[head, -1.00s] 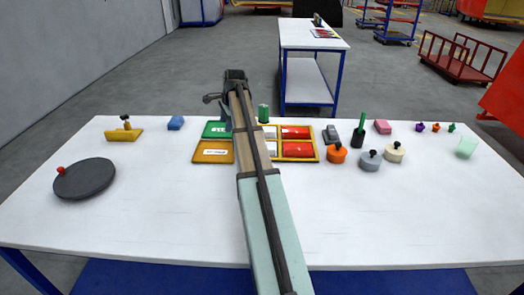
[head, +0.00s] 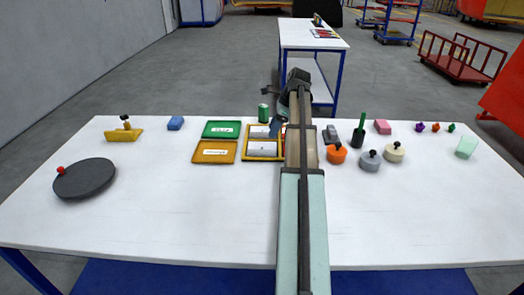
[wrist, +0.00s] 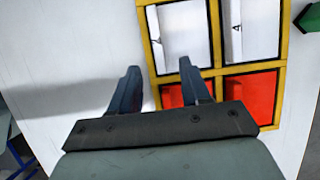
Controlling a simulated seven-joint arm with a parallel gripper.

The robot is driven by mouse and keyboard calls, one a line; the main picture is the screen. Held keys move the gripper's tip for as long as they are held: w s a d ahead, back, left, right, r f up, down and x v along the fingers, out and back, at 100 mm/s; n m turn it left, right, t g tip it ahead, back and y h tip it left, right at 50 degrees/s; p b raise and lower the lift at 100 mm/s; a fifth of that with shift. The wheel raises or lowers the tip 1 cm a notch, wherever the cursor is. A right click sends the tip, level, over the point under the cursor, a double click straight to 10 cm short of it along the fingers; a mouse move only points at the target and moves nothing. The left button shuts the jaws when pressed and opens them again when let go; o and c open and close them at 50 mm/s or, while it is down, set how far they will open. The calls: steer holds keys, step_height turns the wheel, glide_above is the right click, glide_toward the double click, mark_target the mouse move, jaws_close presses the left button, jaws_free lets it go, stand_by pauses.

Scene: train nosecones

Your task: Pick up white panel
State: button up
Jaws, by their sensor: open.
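A yellow-framed tray (head: 245,153) holds two white panels in its left compartments. The near white panel (head: 262,149) and the far white panel (head: 258,132) each carry a small dark mark. In the wrist view the near panel (wrist: 184,36) and the far panel (wrist: 260,28) lie flat above two red panels (wrist: 248,92). My gripper (wrist: 160,80) is open and empty. In the wrist view one finger overlaps the tray's frame and the other is outside it, over the white table. In the head view my arm hides the tray's right part.
Left of the tray lie a green plate (head: 221,130) and an orange-yellow plate (head: 214,152). An orange knobbed disc (head: 337,154) and other parts stand to the right. The table's front (head: 150,225) is clear.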

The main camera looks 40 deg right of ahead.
glide_above(263, 148)
steer(key=s+d, duration=0.1)
steer(key=d, duration=0.1)
step_height(263, 148, down, 4)
steer(key=shift+s+f, duration=0.15)
steer(key=shift+a+x, duration=0.1)
steer(key=shift+x, duration=1.2)
steer(key=shift+a+x, duration=0.15)
steer(key=shift+x, duration=1.15)
steer(key=shift+c, duration=0.3)
steer(key=shift+s, duration=0.1)
jaws_close()
